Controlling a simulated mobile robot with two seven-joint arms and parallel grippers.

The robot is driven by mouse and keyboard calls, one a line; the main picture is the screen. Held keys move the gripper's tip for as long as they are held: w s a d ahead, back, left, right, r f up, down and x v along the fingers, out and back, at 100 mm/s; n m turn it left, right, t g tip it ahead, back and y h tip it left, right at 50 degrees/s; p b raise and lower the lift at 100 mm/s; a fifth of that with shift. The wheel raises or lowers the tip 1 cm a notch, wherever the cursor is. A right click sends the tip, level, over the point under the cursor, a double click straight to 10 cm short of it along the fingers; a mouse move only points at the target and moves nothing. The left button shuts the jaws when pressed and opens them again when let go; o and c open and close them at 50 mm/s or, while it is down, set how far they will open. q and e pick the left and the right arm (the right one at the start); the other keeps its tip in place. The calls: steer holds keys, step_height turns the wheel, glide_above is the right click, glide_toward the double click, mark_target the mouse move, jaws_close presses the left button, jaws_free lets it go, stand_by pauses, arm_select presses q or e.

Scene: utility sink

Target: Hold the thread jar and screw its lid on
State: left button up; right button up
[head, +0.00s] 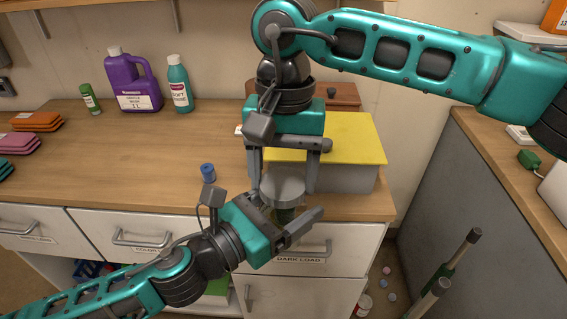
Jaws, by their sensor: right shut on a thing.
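The thread jar (284,215) is mostly hidden. A dark green part of it shows below a round grey lid (284,188), in front of the counter edge. My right gripper (284,184) points down from above, with one finger on each side of the lid, and is shut on it. The lid is at the top of the jar; I cannot tell whether it is seated or threaded. My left gripper (289,215) reaches in from the lower left at jar height. One finger shows in front of the jar; the other is hidden, so its grip is unclear.
A box with a yellow top (345,135) stands close behind my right gripper. A small blue cap (208,172) lies on the counter to the left. A purple jug (133,82), a teal bottle (179,84) and a green tube (89,98) stand at the back. The counter's middle is clear.

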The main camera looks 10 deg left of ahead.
steer(key=shift+f, duration=0.6)
stand_by(0.5)
